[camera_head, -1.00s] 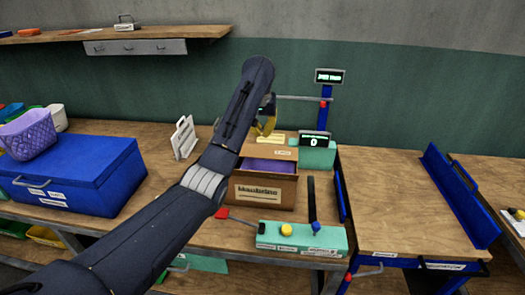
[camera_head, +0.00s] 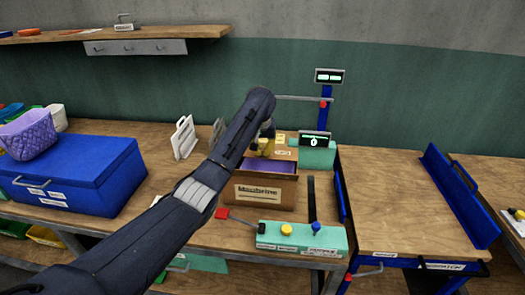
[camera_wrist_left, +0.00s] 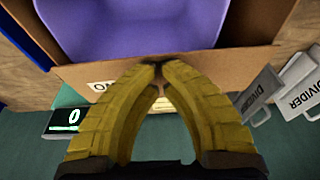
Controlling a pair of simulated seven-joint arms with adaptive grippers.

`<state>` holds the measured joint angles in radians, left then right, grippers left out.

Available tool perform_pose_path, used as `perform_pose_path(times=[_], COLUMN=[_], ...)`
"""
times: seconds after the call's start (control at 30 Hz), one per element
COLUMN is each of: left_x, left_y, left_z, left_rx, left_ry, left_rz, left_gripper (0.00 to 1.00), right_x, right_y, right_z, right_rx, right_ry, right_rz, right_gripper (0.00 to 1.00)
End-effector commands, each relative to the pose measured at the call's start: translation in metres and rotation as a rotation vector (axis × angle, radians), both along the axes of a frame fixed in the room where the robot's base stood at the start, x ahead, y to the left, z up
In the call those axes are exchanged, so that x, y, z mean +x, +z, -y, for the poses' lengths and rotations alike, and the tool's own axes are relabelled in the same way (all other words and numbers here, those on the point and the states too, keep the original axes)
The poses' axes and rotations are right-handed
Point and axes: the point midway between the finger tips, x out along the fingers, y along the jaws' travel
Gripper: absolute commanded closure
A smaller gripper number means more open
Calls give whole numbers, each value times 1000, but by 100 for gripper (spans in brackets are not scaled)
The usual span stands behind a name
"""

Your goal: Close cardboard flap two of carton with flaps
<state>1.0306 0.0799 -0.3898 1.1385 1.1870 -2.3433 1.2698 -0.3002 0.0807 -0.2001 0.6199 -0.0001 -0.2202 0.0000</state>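The cardboard carton (camera_head: 265,192) stands open on the bench, with a purple item (camera_head: 272,167) inside. A raised flap with a small label (camera_head: 284,153) shows at its back side. My left arm covers the carton's left part, so the flap there is hidden. My left gripper (camera_head: 262,148) is low at the carton's back. In the left wrist view its yellow fingers (camera_wrist_left: 158,68) meet at the tips, right at the cardboard flap (camera_wrist_left: 95,75); I cannot tell whether they touch it. The purple item (camera_wrist_left: 135,22) fills the opening beyond. My right gripper is not in view.
A teal control box (camera_head: 300,238) with knobs and a red-tipped lever stands in front of the carton. A blue chest (camera_head: 75,172) is at left. White dividers (camera_head: 184,138) stand behind. A counter display (camera_head: 314,141) is close to the carton's back right.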

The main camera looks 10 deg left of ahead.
Motion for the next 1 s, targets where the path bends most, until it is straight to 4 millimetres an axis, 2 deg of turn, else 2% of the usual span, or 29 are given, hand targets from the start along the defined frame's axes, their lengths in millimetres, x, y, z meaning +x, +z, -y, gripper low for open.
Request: perform_pose_path(times=[0.37, 0.63, 1.0], left_x=[0, -2, -3], left_y=[-1, -15, -18], left_z=[0, -1, 0], left_rx=[1, 8, 10], left_ry=[0, 1, 0], left_rz=[1, 82, 94], left_gripper=[100, 100, 100], right_x=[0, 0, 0], right_y=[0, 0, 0], right_z=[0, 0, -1], right_rx=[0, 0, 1], right_ry=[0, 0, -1], right_rz=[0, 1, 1], right_gripper=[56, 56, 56])
